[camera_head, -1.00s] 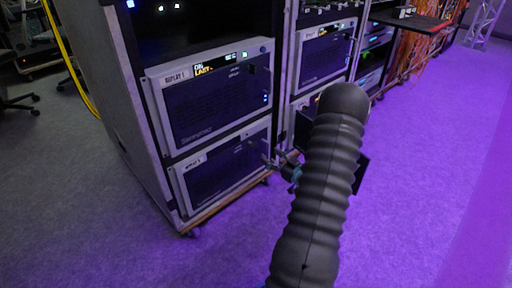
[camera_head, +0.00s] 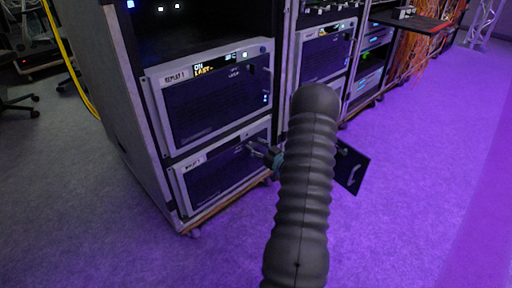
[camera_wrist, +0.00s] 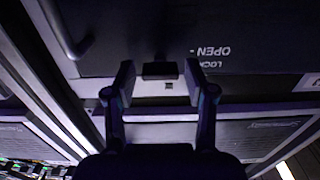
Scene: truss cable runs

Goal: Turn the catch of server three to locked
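The lower server (camera_head: 222,172) in the near rack has a dark front and a pale label strip too small to read surely, so I cannot tell whether it is server three. My gripper (camera_head: 256,152) is at its right end in the head view, partly hidden by my arm. In the wrist view my gripper (camera_wrist: 159,82) is open, one finger either side of a small dark catch (camera_wrist: 160,70). Narrow gaps seem to remain between fingers and catch. "OPEN" and part of "LOCK" read upside down to its right. The catch's setting is unclear.
A server marked REPLAY 1 (camera_head: 212,97) sits above. A metal handle (camera_wrist: 68,34) stands left of the catch in the wrist view. A dark panel with a handle (camera_head: 350,168) sticks out right of my arm. The purple-lit floor (camera_head: 420,180) at right is clear.

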